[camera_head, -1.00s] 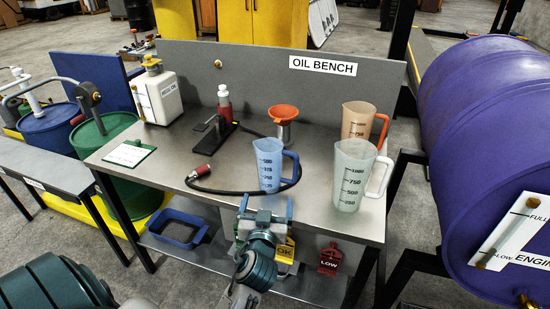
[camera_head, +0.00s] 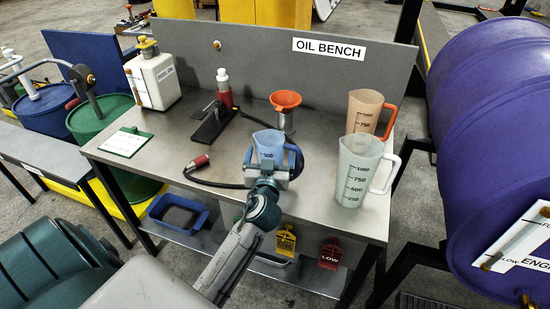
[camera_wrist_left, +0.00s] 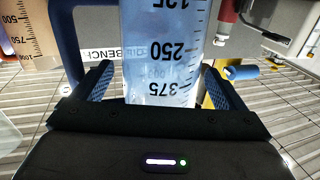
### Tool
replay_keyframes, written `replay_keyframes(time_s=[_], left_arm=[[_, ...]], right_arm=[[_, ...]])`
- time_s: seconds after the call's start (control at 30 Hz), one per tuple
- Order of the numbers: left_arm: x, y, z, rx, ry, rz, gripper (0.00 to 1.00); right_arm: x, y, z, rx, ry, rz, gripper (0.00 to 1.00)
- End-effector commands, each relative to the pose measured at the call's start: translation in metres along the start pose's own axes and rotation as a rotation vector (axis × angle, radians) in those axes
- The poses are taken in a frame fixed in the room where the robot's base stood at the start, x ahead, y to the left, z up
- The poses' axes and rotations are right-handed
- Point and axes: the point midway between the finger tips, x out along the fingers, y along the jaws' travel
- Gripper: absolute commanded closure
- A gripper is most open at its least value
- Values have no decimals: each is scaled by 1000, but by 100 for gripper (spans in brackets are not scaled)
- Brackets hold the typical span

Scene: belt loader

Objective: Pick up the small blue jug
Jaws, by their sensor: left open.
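The small blue jug (camera_head: 268,142) stands upright on the oil bench, its lower part hidden behind my left gripper in the head view. My left gripper (camera_head: 271,166) is open, with one finger on each side of the jug. In the left wrist view the jug (camera_wrist_left: 165,50), printed with dark measure marks, fills the space between the two fingers (camera_wrist_left: 160,88). Its blue handle (camera_wrist_left: 68,40) lies outside the finger on the left of that picture. I cannot tell whether a finger touches the jug. My right gripper is not in view.
On the steel bench (camera_head: 140,172), a clear jug (camera_head: 355,172) and an orange-tinted jug (camera_head: 364,112) stand right of the blue jug. An orange funnel (camera_head: 285,100) is behind it. A black hose with a red end (camera_head: 201,161) lies to its left.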

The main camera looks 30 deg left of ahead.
Motion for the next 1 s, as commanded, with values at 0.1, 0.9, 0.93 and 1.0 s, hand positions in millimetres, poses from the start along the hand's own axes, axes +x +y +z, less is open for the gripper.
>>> replay_keyframes(time_s=[0.1, 0.9, 0.93, 1.0], left_arm=[[18, 1, -3, 1, 1, 1, 7], [30, 0, 0, -1, 0, 0, 56], [30, 0, 0, -1, 0, 0, 56], [30, 0, 0, -1, 0, 0, 56]], right_arm=[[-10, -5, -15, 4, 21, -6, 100], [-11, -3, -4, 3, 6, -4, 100], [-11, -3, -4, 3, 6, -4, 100], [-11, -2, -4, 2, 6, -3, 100]])
